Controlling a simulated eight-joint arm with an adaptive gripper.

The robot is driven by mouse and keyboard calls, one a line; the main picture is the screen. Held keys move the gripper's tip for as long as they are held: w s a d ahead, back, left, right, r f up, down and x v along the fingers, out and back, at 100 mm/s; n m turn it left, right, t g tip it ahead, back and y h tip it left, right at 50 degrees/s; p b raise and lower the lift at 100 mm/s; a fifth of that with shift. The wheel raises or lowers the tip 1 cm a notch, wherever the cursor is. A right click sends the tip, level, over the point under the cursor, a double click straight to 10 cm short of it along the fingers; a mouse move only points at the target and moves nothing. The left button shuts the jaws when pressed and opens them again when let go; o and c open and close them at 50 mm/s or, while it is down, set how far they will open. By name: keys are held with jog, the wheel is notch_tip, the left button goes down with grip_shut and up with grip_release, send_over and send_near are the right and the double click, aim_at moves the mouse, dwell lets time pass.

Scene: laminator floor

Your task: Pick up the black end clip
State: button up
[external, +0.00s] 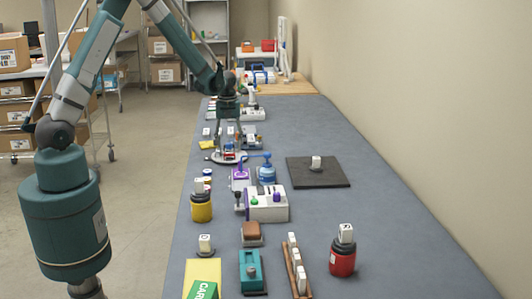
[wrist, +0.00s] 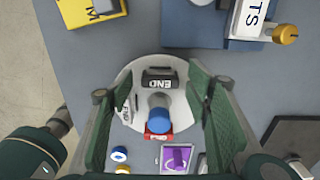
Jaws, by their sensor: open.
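A black clip (wrist: 159,78) with white "END" lettering sits on a round white dish (wrist: 128,83) in the wrist view. A blue-capped cylinder (wrist: 158,118) and a red piece (wrist: 157,139) are close to it. My gripper (wrist: 161,90) is open, its green-padded fingers on either side of the clip with gaps between. Neither finger appears to touch it. In the external view my gripper (external: 228,140) is above the round dish (external: 226,159); I cannot make out the clip there.
In the external view, a purple-and-white block (external: 267,207), a yellow pot (external: 201,208) and a red pot (external: 342,261) stand nearer the camera. A black mat (external: 319,178) lies to the right. The long grey-blue table (external: 390,245) is clear along its right side.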

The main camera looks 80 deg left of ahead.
jog(key=c, duration=0.8)
jog(key=shift+r, duration=0.15)
jog(key=shift+r, duration=4.9)
